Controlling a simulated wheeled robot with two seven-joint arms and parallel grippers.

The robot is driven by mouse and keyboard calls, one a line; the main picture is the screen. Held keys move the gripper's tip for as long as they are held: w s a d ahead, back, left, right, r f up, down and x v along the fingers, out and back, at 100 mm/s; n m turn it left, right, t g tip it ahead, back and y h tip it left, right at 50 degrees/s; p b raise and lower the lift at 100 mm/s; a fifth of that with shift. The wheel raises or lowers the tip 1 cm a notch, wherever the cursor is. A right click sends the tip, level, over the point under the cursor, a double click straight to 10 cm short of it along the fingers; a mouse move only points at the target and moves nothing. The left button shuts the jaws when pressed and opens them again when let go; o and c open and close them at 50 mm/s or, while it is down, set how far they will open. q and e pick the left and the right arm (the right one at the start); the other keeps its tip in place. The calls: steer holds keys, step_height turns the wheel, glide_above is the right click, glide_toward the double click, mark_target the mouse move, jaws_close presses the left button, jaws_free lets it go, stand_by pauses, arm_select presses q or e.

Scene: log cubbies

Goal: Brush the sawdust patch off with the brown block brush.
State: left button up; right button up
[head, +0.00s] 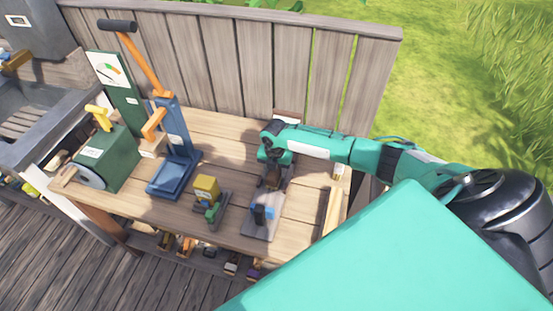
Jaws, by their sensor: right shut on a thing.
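My right gripper (270,183) reaches in from the right, pointing down over the right half of the wooden workbench. It is shut on a small dark brown thing, the brown block brush (274,177), which is partly hidden by the fingers and wrist. I cannot tell whether the brush touches the bench top. I cannot make out the sawdust patch; it may be hidden by my arm or too small to see. My left gripper is not in view.
On the workbench (215,128) stand a blue press with an orange lever (173,165), a green machine (108,155), a yellow-topped green device (208,195) and a grey plate with a blue part (262,217). A plank fence (215,60) closes the back. Several items sit on the shelf below.

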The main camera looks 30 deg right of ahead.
mark_target(273, 178)
steer(key=shift+s+a+p, duration=0.3)
steer(key=shift+s+a, duration=0.25)
steer(key=shift+s+f, duration=0.1)
steer(key=shift+f, duration=0.05)
steer(key=shift+s+a, duration=0.1)
steer(key=shift+a, duration=0.05)
steer(key=shift+s+a+p, duration=0.6)
steer(key=shift+a+p, duration=0.1)
steer(key=shift+p, duration=0.05)
steer(key=shift+s+a+p, duration=0.4)
steer(key=shift+s+a, duration=0.1)
steer(key=shift+a, duration=0.1)
steer(key=shift+w+d+b, duration=0.9)
steer(key=shift+w+d, duration=0.2)
steer(key=shift+d, duration=0.2)
steer(key=shift+w+d, duration=0.15)
